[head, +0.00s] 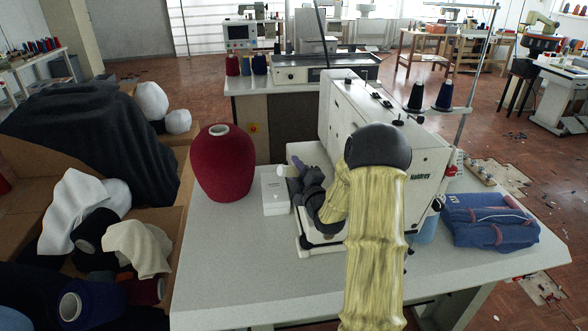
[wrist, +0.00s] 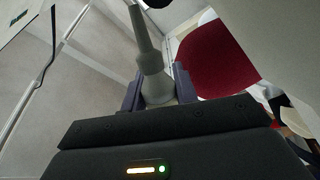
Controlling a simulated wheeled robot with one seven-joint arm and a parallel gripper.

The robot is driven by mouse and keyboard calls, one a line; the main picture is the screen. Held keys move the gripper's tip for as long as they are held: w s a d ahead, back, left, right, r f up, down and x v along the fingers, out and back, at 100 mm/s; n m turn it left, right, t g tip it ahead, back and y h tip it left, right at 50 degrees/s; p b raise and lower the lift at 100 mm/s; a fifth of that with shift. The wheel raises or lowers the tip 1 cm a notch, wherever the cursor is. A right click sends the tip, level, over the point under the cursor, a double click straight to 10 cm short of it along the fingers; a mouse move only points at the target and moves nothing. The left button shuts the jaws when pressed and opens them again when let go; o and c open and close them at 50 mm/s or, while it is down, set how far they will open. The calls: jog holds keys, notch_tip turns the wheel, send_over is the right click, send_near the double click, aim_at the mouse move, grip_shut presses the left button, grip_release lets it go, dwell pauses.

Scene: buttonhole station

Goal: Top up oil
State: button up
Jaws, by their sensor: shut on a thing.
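The wrist view shows my gripper (wrist: 158,88) shut on a grey oiler (wrist: 155,86), with a rounded body and a tapering spout. The spout points away from the gripper, toward the top of the picture. In the head view my gripper (head: 304,174) is at the left front of the white buttonhole machine (head: 355,120), above the table. A small pale piece at its fingers may be part of the oiler; my arm hides most of that area. I cannot make out the machine's oil opening, nor whether the spout touches anything.
A large dark red yarn cone (head: 222,168) and a white box (head: 275,192) stand left of my gripper. Folded blue denim (head: 488,221) lies on the right of the table (head: 235,280). Thread spools sit on the machine. The table's front left is clear.

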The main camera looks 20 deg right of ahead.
jog(key=shift+a+f, duration=0.7)
jog(key=shift+f, duration=0.3)
jog(key=r+n+b, duration=0.1)
jog(key=n+b, duration=0.2)
jog(key=n, duration=0.1)
jog(key=r+n+y+b, duration=0.1)
jog(key=r+n+b, duration=0.1)
jog(key=n+b, duration=0.1)
jog(key=r+n+y+b, duration=0.1)
jog(key=r+n+b, duration=0.1)
jog(key=n+b, duration=0.2)
jog(key=shift+w+d+r+n+g+b, duration=0.2)
jog(key=shift+d+r+n+g+b, duration=0.1)
jog(key=shift+b, duration=0.15)
jog(key=shift+a, duration=0.15)
